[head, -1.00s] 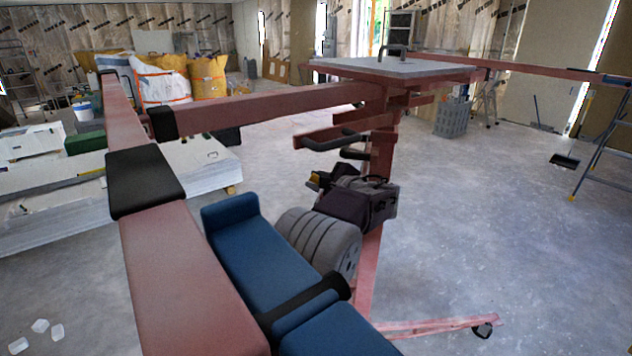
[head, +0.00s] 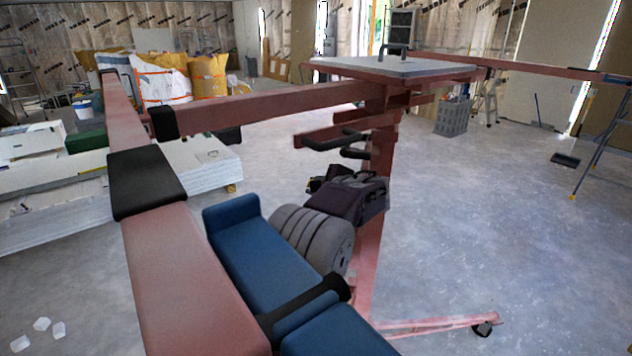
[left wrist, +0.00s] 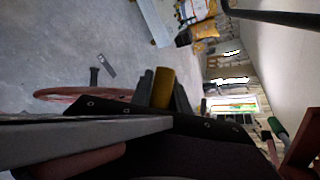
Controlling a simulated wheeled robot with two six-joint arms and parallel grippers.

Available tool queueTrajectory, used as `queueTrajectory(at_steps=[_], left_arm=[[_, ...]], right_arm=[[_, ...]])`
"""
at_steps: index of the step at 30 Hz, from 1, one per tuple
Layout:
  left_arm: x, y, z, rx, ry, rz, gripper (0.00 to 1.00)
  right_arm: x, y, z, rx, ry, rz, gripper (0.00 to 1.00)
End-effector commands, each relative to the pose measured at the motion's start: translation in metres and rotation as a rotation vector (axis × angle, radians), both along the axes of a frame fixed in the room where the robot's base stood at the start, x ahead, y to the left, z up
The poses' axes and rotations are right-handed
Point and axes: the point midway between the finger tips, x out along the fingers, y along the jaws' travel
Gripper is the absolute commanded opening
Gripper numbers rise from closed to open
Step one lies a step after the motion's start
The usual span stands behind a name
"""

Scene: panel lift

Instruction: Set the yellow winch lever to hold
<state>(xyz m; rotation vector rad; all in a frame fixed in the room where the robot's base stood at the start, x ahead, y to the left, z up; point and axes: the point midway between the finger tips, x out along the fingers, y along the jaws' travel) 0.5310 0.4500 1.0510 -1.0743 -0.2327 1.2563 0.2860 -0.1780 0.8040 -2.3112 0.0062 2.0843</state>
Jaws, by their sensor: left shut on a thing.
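The yellow winch lever (left wrist: 163,88) shows in the left wrist view as a short yellow piece between the two dark fingers of my left gripper (left wrist: 162,92), which is shut on it. In the head view, my left gripper (head: 318,182) is a dark shape beside the red mast of the panel lift (head: 384,150). The lever cannot be made out there; the gripper covers it. My right gripper is not in view.
Red lift beams with black pads cross the foreground and left. A grey plate (head: 385,66) tops the mast. A black handle (head: 335,141) sits just above my gripper. White panels (head: 200,165) are stacked at left.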

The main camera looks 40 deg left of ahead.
Motion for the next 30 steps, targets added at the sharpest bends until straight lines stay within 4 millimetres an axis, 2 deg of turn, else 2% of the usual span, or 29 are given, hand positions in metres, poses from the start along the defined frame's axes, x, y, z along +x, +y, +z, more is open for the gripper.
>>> queueTrajectory(at_steps=[15, 30], left_arm=[[0.002, -0.005, -0.048, -0.409, -0.179, 0.003, 0.0], [0.007, -0.016, -0.073, -0.621, -0.274, 0.002, 0.0]], right_arm=[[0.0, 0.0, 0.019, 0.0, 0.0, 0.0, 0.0], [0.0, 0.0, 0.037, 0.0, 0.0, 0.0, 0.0]])
